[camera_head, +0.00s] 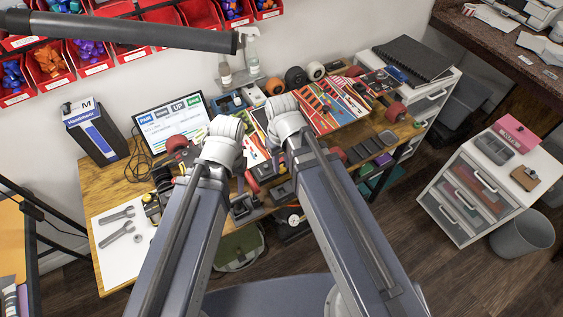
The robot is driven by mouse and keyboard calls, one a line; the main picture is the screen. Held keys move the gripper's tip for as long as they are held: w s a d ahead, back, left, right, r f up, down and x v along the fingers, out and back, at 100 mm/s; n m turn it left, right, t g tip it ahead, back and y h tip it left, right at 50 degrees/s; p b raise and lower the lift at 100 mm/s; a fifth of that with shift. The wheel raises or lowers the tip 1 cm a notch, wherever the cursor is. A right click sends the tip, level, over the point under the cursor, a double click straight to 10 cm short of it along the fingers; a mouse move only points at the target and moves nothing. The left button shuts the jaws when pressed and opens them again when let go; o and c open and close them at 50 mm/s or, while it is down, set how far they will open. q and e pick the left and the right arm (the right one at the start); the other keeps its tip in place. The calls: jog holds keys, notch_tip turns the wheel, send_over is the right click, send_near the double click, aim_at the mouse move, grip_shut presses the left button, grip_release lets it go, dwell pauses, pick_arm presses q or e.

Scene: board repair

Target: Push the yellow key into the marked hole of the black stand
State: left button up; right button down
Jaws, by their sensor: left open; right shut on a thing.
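My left gripper (224,138) is over the middle of the wooden table, and its wrist hides its fingers from this view. It is open. My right gripper (284,122) is close to its right, also over the table's middle. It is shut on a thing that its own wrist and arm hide. I cannot make out the yellow key as such. Small dark parts (283,192) lie between my two forearms, but I cannot tell whether the black stand is among them. The marked hole is not visible.
A monitor (172,123) and a dark box (94,134) stand at the table's left back. Wrenches (120,231) lie on a white sheet at the left. Colourful skateboard decks (335,104) lie behind my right gripper. Red wheels (396,112) and spray bottles (251,50) crowd the table.

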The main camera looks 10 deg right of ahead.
pick_arm(q)
notch_tip(320, 180, down, 9)
jog(key=b, duration=0.9)
jog(key=shift+f, duration=0.2)
pick_arm(e)
jog(key=shift+f, duration=4.7)
pick_arm(q)
jog(key=shift+f, duration=0.2)
pick_arm(e)
jog(key=shift+f, duration=0.15)
